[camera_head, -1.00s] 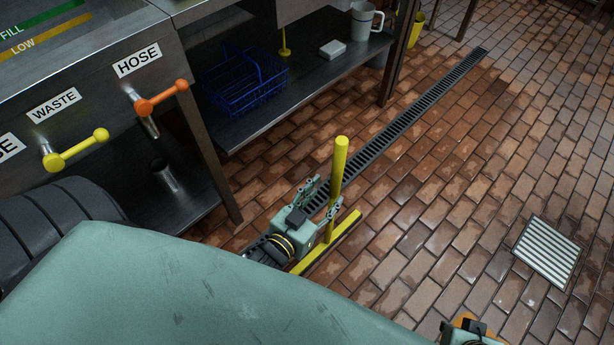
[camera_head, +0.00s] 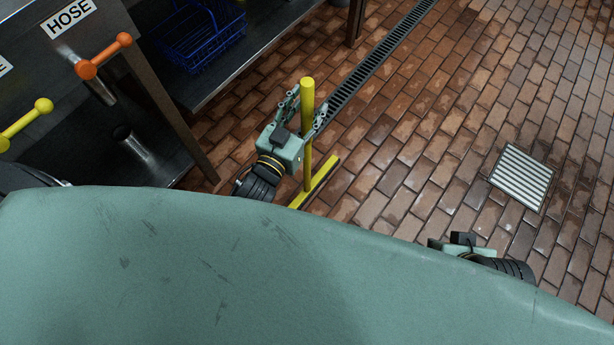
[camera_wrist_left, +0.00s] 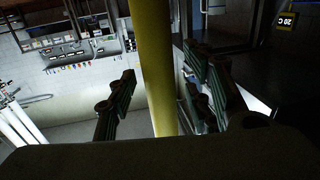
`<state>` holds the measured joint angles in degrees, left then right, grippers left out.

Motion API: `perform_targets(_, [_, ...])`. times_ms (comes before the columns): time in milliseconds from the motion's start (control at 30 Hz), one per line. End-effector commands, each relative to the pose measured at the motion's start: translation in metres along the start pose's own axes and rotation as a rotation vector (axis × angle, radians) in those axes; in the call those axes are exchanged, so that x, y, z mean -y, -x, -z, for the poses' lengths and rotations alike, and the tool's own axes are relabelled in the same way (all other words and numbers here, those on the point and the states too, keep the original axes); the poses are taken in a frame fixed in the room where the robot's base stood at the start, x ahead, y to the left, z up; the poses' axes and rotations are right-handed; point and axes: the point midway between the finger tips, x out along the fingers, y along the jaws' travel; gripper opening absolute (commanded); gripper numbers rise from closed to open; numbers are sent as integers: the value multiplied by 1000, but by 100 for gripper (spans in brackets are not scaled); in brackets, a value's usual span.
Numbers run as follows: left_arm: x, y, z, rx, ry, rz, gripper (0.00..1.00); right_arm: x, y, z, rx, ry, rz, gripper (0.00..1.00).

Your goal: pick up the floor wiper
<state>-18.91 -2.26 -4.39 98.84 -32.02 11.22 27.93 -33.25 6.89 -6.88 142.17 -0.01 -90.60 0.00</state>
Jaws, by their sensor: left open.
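The floor wiper is yellow, with an upright handle (camera_head: 307,130) and a long yellow head (camera_head: 325,180) with a dark lower edge on the brick floor. My left gripper (camera_head: 306,112) is open at the handle, with one finger to either side of it in the head view. In the left wrist view the handle (camera_wrist_left: 152,70) stands between the open fingers, with gaps visible on both sides. My right gripper (camera_head: 455,243) shows only in part at the lower right; its fingers are hidden behind my green body.
A steel bench with an orange valve handle (camera_head: 103,55) and a yellow valve handle (camera_head: 27,122) is at the left. A blue wire basket (camera_head: 200,40) sits on the low shelf. A drain channel (camera_head: 375,60) and a square grate (camera_head: 521,177) lie in the floor. The right floor is clear.

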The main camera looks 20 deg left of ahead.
Motion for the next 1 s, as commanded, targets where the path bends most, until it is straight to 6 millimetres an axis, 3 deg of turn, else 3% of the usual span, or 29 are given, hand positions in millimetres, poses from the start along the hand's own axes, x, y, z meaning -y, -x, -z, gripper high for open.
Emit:
perform_targets(133, [0,0,0,1,0,0,46,0,0,0,0,0,0,0])
perform_targets(667, [0,1,0,1,1,0,0,0,0,0,1,0,0,0])
perform_targets(1000, [0,0,2,-4,1,0,0,0,0,0,1,1,0,0])
